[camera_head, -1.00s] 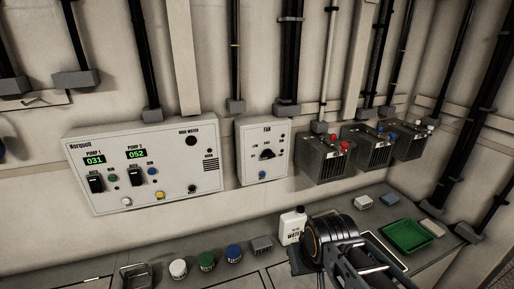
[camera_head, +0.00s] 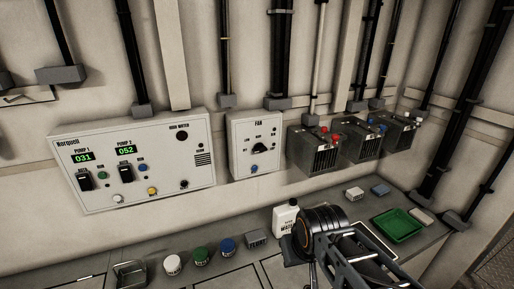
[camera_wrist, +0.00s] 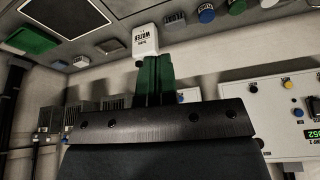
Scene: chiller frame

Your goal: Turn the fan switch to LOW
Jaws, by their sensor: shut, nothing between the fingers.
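The white fan panel (camera_head: 255,163) is on the wall in the head view, right of the large pump panel. Its black switch knob (camera_head: 258,148) sits mid-panel under the FAN label; its exact pointing is too small to read. In the wrist view, which is upside down, my gripper (camera_wrist: 155,80) shows dark green fingers together and empty. The fingers hide part of the wall behind them, and the knob cannot be seen there. In the head view my arm is low, right of and below the fan panel, apart from it; the fingertips cannot be made out.
A white water bottle (camera_head: 285,218) stands on the counter beside my arm; it also shows in the wrist view (camera_wrist: 145,40). Several jars and a green tray (camera_head: 398,226) are on the counter. Dark boxes (camera_head: 314,150) jut from the wall right of the fan panel.

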